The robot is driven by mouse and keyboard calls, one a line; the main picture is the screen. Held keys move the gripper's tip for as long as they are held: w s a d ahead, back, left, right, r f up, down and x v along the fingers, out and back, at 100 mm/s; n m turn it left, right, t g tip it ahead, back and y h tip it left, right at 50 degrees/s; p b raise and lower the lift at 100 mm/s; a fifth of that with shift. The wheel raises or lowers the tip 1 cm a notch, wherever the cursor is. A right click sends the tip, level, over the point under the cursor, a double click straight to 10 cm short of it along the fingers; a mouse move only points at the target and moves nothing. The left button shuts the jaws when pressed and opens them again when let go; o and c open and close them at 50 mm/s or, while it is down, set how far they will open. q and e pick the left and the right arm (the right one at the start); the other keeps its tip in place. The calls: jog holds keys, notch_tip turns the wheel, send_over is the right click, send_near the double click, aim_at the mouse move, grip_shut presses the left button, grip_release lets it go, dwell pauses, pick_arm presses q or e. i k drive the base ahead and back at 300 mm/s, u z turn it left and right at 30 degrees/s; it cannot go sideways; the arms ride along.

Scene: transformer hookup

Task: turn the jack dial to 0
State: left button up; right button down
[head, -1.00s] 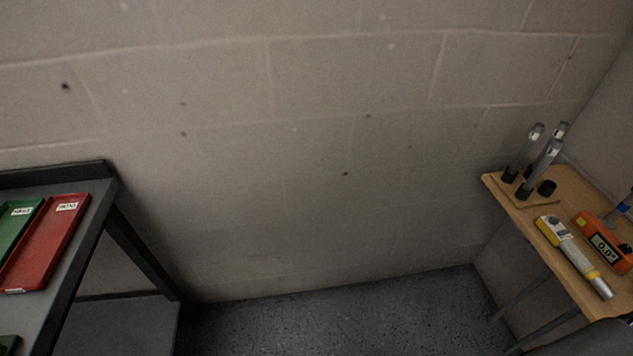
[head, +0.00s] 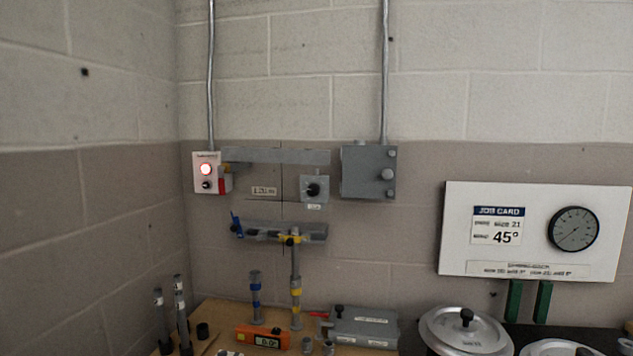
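A small grey box with a black round knob (head: 313,189) is on the wall, left of a larger grey box. A small label sits under it, too small to read, so I cannot tell for sure that it is the jack dial or where it points. A round black gauge (head: 573,229) with a needle is on the white board at the right. Neither of my grippers is in view.
The job card (head: 497,226) reads 45°.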

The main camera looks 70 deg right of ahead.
aim_at(314, 189)
jog(key=z, duration=1.95)
jog(key=k, duration=0.5)
jog(key=z, duration=0.65)
jog(key=i, duration=0.4)
jog(key=z, duration=0.65)
